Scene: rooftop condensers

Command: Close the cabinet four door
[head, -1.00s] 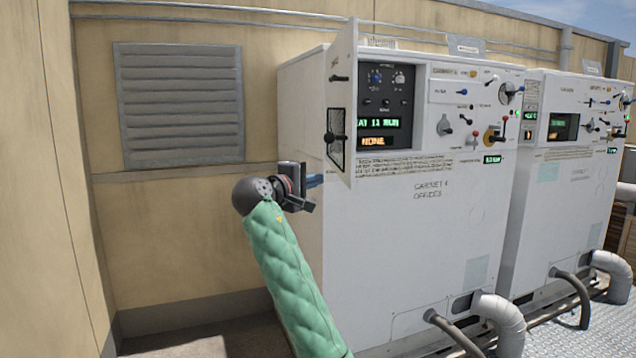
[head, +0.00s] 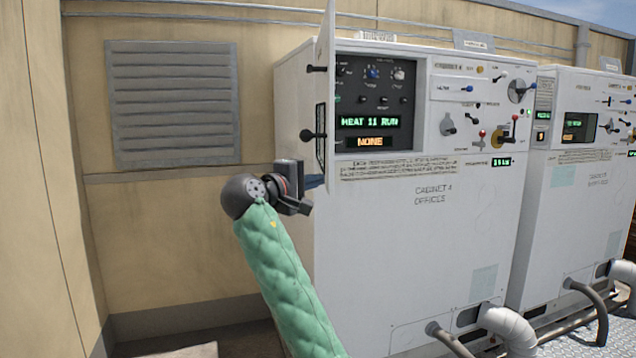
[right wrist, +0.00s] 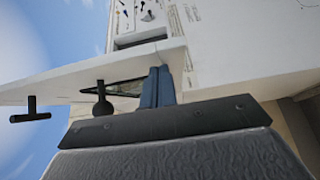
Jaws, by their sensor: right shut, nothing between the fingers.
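The cabinet four door (head: 326,95) stands open at the upper left of the white cabinet 4 (head: 405,250), nearly edge-on in the head view. Dark handles stick out from its left face. It also shows in the right wrist view (right wrist: 60,86) as a white panel with two dark handles. My right gripper (head: 314,181) is shut and empty, just below and left of the door's lower edge. Its blue fingers (right wrist: 158,87) overlap the door's edge in the right wrist view; I cannot tell whether they touch. My left gripper is not in view.
Behind the door is a recessed dark panel (head: 375,88) with knobs and lit displays. A second white cabinet (head: 570,215) stands to the right. Grey pipes (head: 505,325) run along the cabinet bottoms. A louvred vent (head: 175,103) is on the tan wall at left.

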